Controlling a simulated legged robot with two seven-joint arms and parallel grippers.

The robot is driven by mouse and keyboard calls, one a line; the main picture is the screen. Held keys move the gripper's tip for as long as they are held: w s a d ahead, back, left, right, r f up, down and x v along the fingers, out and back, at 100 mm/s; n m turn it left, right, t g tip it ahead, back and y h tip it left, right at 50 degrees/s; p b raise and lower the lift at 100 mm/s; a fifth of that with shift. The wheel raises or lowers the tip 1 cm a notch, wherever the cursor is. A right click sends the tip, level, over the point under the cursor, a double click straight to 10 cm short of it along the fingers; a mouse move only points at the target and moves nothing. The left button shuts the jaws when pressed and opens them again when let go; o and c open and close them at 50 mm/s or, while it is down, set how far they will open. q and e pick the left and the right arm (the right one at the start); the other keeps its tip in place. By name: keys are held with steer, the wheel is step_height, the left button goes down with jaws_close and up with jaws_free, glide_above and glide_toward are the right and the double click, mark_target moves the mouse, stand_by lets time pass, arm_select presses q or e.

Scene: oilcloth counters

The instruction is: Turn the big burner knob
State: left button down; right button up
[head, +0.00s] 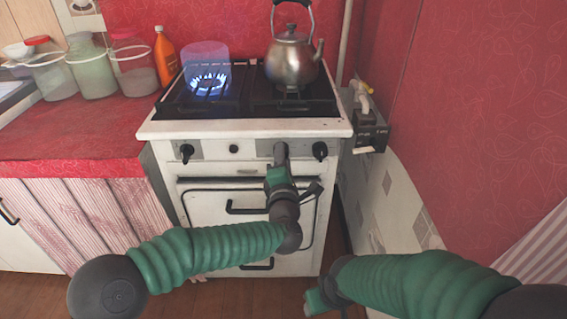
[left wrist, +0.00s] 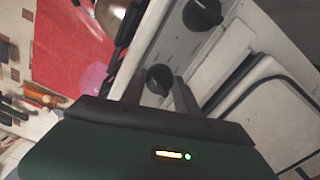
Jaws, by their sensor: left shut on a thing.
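The white stove (head: 240,128) has a front panel with black knobs. A left knob (head: 186,152), a small round one (head: 234,149) and a right knob (head: 320,151) show in the head view. My left gripper (head: 281,153) reaches the panel just left of the right knob and hides the spot there. In the left wrist view, a black knob (left wrist: 160,79) sits at the fingers of my left gripper (left wrist: 158,88), which is shut on it. Another knob (left wrist: 203,14) is farther up, apart. My right gripper (head: 320,298) hangs low by the floor; its fingers are unclear.
A blue flame burns on a left burner (head: 208,84) inside a translucent blue cylinder. A metal kettle (head: 292,55) stands on the right. The oven door handle (head: 245,208) lies below the panel. Jars (head: 88,70) and an orange bottle (head: 165,57) stand on the red counter (head: 75,130).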

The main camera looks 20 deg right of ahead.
arm_select(q)
steer(key=shift+a+f+n+b, duration=0.1)
steer(key=shift+f+n+b, duration=0.15)
steer(key=shift+n+b, duration=0.8)
steer(key=shift+f+n+b, duration=0.2)
steer(key=shift+n+b, duration=0.25)
steer(key=shift+n, duration=1.2)
steer(key=c, duration=1.3)
jaws_free()
steer(key=o, duration=0.4)
steer(key=shift+r, duration=0.25)
